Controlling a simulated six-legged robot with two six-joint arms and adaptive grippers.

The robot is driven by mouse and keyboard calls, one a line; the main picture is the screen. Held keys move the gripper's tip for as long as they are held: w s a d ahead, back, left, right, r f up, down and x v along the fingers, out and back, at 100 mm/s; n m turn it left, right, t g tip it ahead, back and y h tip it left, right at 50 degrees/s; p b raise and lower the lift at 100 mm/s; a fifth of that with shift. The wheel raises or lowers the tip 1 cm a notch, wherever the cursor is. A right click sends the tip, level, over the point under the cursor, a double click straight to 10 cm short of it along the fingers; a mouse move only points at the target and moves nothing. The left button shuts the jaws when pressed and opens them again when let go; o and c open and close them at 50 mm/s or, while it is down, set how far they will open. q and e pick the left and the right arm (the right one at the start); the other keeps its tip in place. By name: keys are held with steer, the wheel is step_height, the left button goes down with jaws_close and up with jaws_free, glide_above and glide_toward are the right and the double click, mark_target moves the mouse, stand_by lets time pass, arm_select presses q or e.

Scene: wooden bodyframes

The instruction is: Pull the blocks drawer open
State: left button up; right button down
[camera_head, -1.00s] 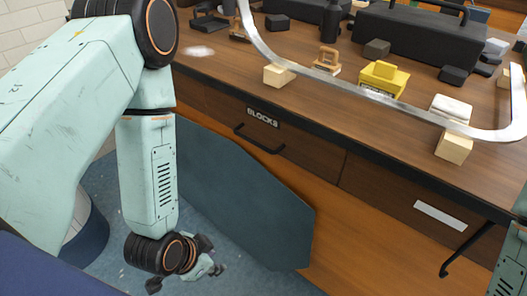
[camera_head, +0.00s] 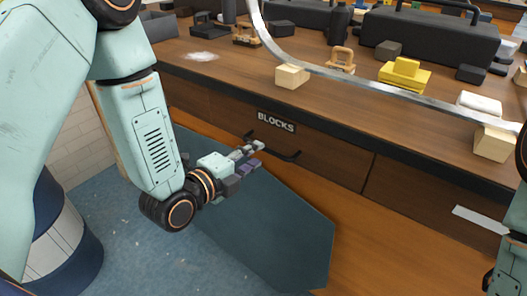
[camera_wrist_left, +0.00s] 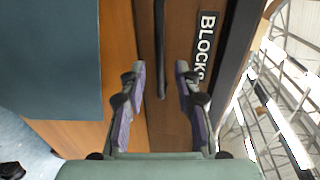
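The blocks drawer (camera_head: 325,162) is a dark wooden front in the workbench, closed flush, with a BLOCKS label (camera_head: 276,122). Its black bar handle (camera_head: 285,154) sits below the label. My left gripper (camera_head: 254,153) is open at the handle's left part, and covers some of it. In the left wrist view the handle (camera_wrist_left: 160,40) runs between the two spread fingers of the left gripper (camera_wrist_left: 161,76), apart from both in the picture. The depth between fingertips and bar is hard to tell. Part of my right arm shows at the right edge; its gripper is out of view.
Another drawer with a blank label (camera_head: 480,218) is at right.

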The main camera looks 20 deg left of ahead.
mark_target(267, 150)
arm_select(q)
steer(key=x, duration=0.2)
steer(key=b+x, duration=0.1)
steer(key=x, duration=0.1)
steer(key=shift+d+f, duration=0.1)
steer(key=shift+d, duration=0.2)
steer(key=shift+w, duration=0.6)
steer(key=shift+d, duration=0.1)
steer(key=shift+c, duration=0.3)
jaws_close()
steer(key=shift+f, duration=0.1)
